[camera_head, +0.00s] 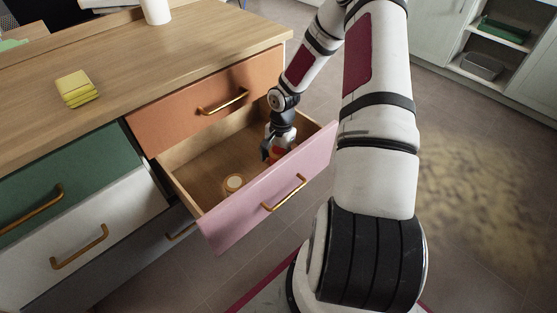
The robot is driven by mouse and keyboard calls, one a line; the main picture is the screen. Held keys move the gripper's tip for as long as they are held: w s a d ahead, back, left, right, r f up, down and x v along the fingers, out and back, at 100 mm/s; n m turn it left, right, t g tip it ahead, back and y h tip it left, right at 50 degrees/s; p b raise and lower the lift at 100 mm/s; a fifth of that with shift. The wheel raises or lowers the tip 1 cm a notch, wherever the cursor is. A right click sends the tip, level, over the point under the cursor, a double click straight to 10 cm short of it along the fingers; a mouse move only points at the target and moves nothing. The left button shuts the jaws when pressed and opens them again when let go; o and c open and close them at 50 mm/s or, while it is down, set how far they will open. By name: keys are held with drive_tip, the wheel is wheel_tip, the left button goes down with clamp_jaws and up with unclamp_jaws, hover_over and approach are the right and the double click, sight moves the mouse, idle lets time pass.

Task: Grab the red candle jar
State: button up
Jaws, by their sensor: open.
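My gripper (268,154) reaches down into the right part of an open pink-fronted drawer (265,193). Its jaws are open. A small red thing (279,153), which looks like the red candle jar, shows right at the fingers. The gripper hides much of it, and I cannot tell whether the fingers touch it. A small round jar-like thing (233,183) with a pale top and orange-brown rim stands on the drawer floor, left of and nearer than my gripper.
The drawer walls and pink front surround my gripper. The closed orange drawer (215,100) is just above and behind. A yellow stack (76,88) and a white cylinder (156,11) are on the wooden top (150,60). The drawer floor's left part is mostly bare.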

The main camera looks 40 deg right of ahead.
drive_tip(key=shift+c, duration=0.3)
drive_tip(key=shift+r, duration=0.1)
drive_tip(key=c, duration=1.5)
